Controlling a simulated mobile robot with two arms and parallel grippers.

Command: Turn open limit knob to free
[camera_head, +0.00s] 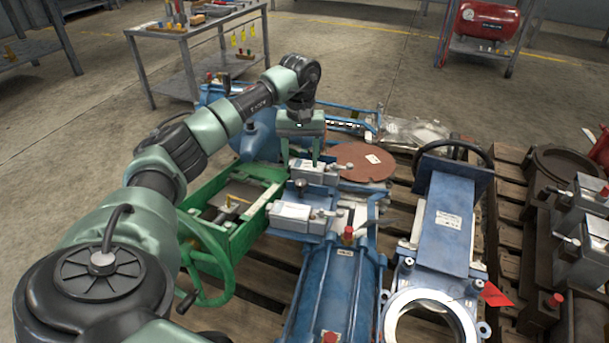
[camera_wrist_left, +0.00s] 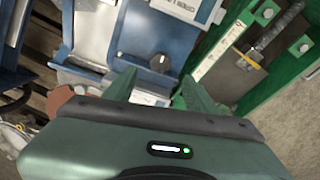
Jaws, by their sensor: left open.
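A small dark knob (camera_head: 301,186) stands on the blue valve assembly (camera_head: 336,275), between two white-grey boxes. It also shows in the left wrist view (camera_wrist_left: 159,63), with a pale mark on it. Its label is too small to read, so I cannot tell its setting or whether it is the open limit knob. My left gripper (camera_head: 301,163) points down above the assembly, just beyond the knob in the head view. Its two fingers are apart with nothing between them. In the wrist view the left gripper (camera_wrist_left: 158,92) has the knob ahead of its fingertips, not touching. My right gripper is not in view.
The near white-grey box (camera_head: 291,212) and far one (camera_head: 314,169) flank the knob. A green frame with a handwheel (camera_head: 211,262) stands left. A brown disc (camera_head: 360,162) lies behind. A blue gate valve (camera_head: 446,222) stands right, on the wooden pallet.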

